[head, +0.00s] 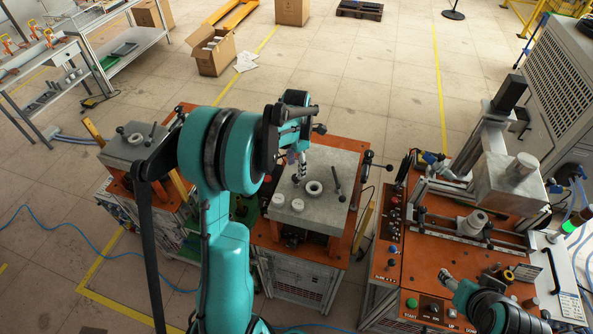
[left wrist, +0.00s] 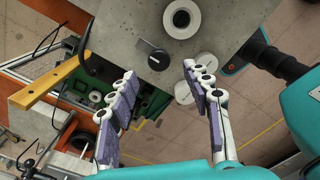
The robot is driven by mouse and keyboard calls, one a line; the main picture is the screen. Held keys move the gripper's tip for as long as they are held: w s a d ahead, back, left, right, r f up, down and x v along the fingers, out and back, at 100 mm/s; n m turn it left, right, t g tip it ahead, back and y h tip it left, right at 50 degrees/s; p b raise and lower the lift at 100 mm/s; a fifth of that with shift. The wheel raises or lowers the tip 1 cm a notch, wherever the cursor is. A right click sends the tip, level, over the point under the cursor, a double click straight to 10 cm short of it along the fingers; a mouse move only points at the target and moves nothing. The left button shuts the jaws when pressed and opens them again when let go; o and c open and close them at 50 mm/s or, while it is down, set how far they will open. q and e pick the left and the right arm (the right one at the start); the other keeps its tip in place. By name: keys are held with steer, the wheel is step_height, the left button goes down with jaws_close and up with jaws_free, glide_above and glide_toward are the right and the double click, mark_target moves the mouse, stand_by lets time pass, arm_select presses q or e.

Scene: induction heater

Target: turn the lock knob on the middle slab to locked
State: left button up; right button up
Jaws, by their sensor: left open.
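The middle slab (head: 335,205) is a grey block on an orange-topped stand, with a pale ring (head: 314,187) around a dark hole. In the left wrist view, a round black knob (left wrist: 158,60) sits on the slab (left wrist: 125,25), beside two pale discs (left wrist: 207,65). I cannot read its lock setting. My left gripper (head: 300,172) is over the slab and hides the knob in the head view. In the left wrist view its fingers (left wrist: 160,74) are apart and empty, with the knob showing between and beyond the tips. My right gripper (head: 447,279) is partly seen at lower right; its jaws are unclear.
A black-handled lever (head: 337,178) stands on the slab. Another slab (head: 128,147) on a stand is to the left. An orange-topped machine (head: 430,260) with buttons is to the right. Open floor (head: 350,75) lies behind.

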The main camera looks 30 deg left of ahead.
mark_target(296, 176)
arm_select(q)
step_height(296, 176, down, 4)
steer(key=shift+w+f, duration=0.1)
steer(key=shift+w, duration=0.05)
steer(key=shift+f, duration=0.35)
jaws_close()
